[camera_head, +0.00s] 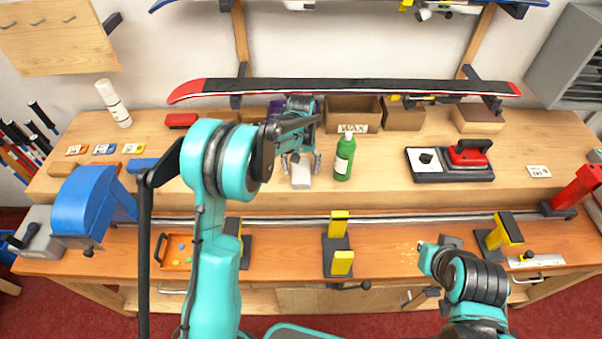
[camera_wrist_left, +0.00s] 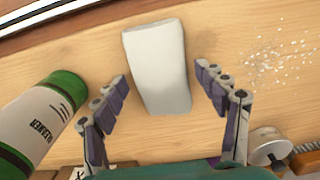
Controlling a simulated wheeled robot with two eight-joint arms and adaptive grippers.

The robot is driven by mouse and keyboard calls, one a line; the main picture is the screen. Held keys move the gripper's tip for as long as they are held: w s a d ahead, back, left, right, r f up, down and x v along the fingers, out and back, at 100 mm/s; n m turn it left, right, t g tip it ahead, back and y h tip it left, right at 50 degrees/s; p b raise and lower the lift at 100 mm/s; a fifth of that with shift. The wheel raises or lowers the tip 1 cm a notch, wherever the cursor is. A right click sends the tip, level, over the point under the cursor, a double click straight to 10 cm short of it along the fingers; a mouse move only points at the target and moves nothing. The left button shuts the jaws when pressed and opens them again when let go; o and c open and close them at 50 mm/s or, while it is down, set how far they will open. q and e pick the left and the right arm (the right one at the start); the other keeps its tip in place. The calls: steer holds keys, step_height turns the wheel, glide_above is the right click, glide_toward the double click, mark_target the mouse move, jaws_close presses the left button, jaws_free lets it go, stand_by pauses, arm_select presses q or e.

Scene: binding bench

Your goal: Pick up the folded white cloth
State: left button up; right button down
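The folded white cloth (camera_head: 300,174) lies on the raised back shelf of the bench, left of a green bottle (camera_head: 345,158). In the left wrist view the cloth (camera_wrist_left: 157,62) is a plain pale block lying flat on the wood. My left gripper (camera_head: 301,160) is over the cloth, pointing down. In the wrist view my left gripper (camera_wrist_left: 161,80) is open, with one finger on each side of the cloth and a visible gap on both sides. My right arm (camera_head: 475,280) is at the lower right; I cannot make out its fingers.
The green-and-white bottle (camera_wrist_left: 38,120) stands close to one finger. A wooden wax box (camera_head: 353,114) is behind, and a red-handled iron (camera_head: 468,153) on its pad is to the right. White flecks (camera_wrist_left: 275,60) lie near the cloth. A ski (camera_head: 345,88) hangs above.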

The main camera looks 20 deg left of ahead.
mark_target(301, 170)
arm_select(q)
steer(key=c, duration=0.7)
step_height(301, 170, up, 10)
steer(key=shift+r+p, duration=0.1)
steer(key=shift+p, duration=0.95)
